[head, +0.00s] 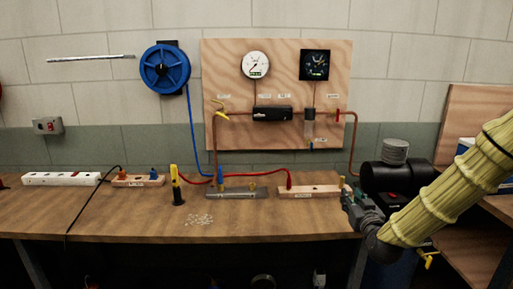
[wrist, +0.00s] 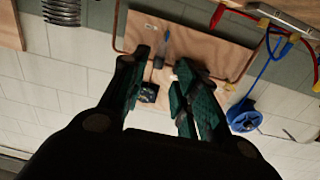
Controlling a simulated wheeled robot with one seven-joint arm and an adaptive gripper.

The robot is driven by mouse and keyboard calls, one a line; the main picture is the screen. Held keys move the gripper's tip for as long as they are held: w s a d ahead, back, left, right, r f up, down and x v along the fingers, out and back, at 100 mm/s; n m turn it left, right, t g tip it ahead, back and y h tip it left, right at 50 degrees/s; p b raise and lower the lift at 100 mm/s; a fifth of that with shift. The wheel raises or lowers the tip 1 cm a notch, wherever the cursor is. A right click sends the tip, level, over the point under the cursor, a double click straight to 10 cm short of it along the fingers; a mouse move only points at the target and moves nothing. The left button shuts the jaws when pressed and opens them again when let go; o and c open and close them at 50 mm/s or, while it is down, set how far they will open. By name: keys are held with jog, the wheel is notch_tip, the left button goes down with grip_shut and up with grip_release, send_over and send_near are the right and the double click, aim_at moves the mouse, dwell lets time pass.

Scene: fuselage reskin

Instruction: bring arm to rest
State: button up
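My arm wears a pale yellow ribbed sleeve and comes in from the right in the head view. My gripper (head: 350,197) is at its lower left end, by the bench's right front edge and close to the right end of a wooden block (head: 308,191). In the wrist view my gripper (wrist: 161,60) shows two dark green-padded fingers spread apart, with nothing held between them. The wrist view is turned over, and the wall panel (wrist: 215,40) shows beyond the fingertips. In the head view the gripper partly overlaps the bench edge, so any contact there cannot be told.
The wooden bench (head: 120,215) carries a power strip (head: 62,179), a grey block (head: 237,193), hoses and a yellow-black tool (head: 177,187). A gauge panel (head: 225,70) and blue reel (head: 165,69) hang on the wall.

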jog(key=a+f+g+y, duration=0.1)
jog(key=a+f+g, duration=0.1)
jog(key=a+f, duration=0.45)
jog(key=s+f+g, duration=0.3)
jog(key=s+f, duration=0.6)
jog(key=f, duration=0.4)
jog(key=s+f+g, duration=0.4)
jog(key=s+f, duration=0.4)
jog(key=f, duration=0.4)
jog(key=s+f+g, duration=0.3)
jog(key=s+f, duration=0.2)
jog(key=s, duration=0.6)
jog(key=s+f+g, duration=0.2)
jog(key=s+f, duration=0.3)
jog(key=s, duration=0.6)
jog(key=s+f+g+h, duration=0.1)
jog(key=s+f+g, duration=0.2)
jog(key=s, duration=0.8)
notch_tip(320, 180, down, 2)
jog(key=shift+a+f+g+p, duration=0.25)
jog(key=shift+a+g+p, duration=0.05)
jog(key=shift+a+p, duration=0.15)
